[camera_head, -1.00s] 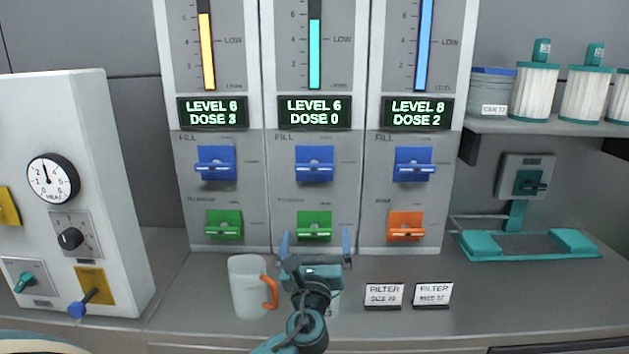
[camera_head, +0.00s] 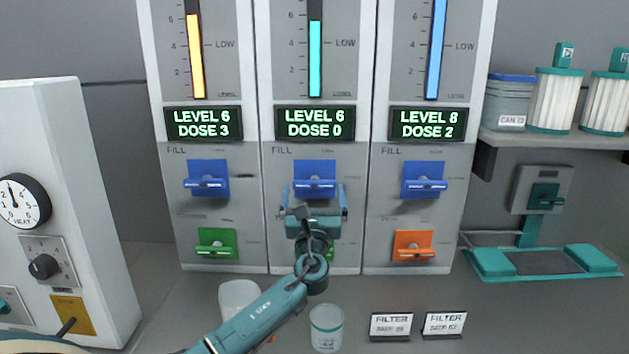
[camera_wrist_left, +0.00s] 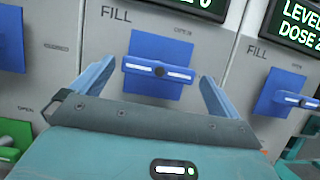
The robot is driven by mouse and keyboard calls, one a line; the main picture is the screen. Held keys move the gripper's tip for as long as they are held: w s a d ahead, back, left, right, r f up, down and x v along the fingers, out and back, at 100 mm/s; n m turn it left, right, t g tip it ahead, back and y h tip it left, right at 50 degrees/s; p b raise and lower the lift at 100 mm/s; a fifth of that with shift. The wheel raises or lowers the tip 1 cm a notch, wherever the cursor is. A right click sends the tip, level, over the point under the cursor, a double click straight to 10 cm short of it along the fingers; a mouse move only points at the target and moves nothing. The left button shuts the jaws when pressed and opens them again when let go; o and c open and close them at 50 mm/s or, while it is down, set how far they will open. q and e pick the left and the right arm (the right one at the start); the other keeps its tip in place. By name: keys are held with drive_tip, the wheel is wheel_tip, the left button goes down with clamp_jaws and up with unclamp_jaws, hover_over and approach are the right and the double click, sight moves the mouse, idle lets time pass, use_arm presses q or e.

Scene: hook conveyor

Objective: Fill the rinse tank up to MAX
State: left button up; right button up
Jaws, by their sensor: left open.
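Three tank panels stand side by side, and I cannot read which is the rinse tank. The left panel (camera_head: 253,220) has a yellow level bar (camera_head: 196,58) and reads level 6, dose 3. The middle panel has a cyan bar (camera_head: 315,58) and reads level 6, dose 0. The right panel has a blue bar (camera_head: 433,45) and reads level 8, dose 2. My left gripper (camera_head: 314,197) is open in front of the middle blue FILL lever (camera_head: 315,178). In the left wrist view, its fingers flank this lever (camera_wrist_left: 160,70), with nothing held. The middle green lever is mostly hidden.
Two filter cards (camera_head: 391,325) stand to the right. A heater box (camera_head: 55,200) is at left; a shelf with canisters (camera_head: 555,100) is at right.

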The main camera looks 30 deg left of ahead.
sight(315, 185)
use_arm(q)
drive_tip(key=shift+x, duration=2.1)
drive_tip(key=shift+c, duration=0.2)
drive_tip(key=c, duration=0.7)
